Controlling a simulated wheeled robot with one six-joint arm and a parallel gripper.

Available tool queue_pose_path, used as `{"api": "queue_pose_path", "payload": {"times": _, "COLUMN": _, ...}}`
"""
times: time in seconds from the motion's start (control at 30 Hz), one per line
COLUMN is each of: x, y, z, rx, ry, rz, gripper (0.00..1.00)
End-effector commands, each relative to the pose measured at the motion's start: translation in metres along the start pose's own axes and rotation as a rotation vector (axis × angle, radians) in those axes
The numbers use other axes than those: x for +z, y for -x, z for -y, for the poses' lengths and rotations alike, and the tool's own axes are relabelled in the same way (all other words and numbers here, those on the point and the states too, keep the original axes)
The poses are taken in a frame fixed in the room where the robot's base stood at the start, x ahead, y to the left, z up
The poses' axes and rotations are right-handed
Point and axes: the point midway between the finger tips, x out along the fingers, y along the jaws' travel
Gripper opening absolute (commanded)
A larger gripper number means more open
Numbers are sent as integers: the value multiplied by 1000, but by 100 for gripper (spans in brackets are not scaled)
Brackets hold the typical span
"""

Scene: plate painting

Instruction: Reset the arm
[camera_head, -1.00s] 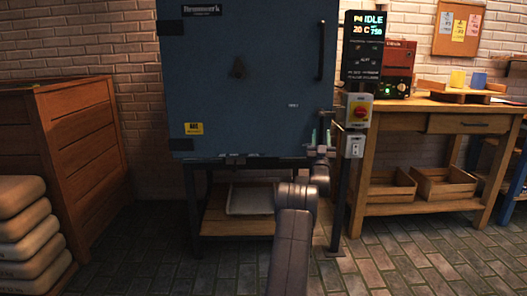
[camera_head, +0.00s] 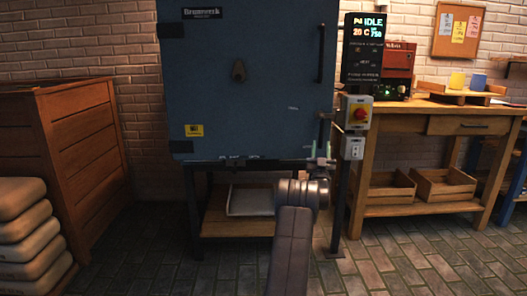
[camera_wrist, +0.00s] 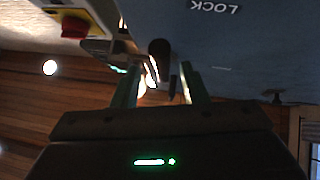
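My arm reaches up from the bottom of the head view toward the lower right corner of a closed blue kiln door (camera_head: 250,100). My gripper (camera_head: 320,147) is just below and in front of a dark latch lever (camera_head: 326,118) at the door's right edge. In the wrist view my gripper (camera_wrist: 160,88) is open, its two fingers well apart. The rounded dark end of the lever (camera_wrist: 160,48) shows between and beyond the fingers, with no clear contact. The word LOCK shows upside down on the door there.
A control box with a red knob (camera_head: 360,113) is close to the right of my gripper. A wooden workbench (camera_head: 455,122) stands farther right. A wooden crate (camera_head: 85,150) and stacked sacks (camera_head: 25,240) are at left. The brick floor in front is clear.

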Motion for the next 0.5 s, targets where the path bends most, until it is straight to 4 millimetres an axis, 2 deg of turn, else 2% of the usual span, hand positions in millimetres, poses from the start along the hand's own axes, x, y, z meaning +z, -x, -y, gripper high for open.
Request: {"api": "queue_pose_path", "payload": {"times": 0.5, "x": 0, "y": 82, "z": -1, "rx": 1, "ry": 1, "rz": 4, "gripper": 40}}
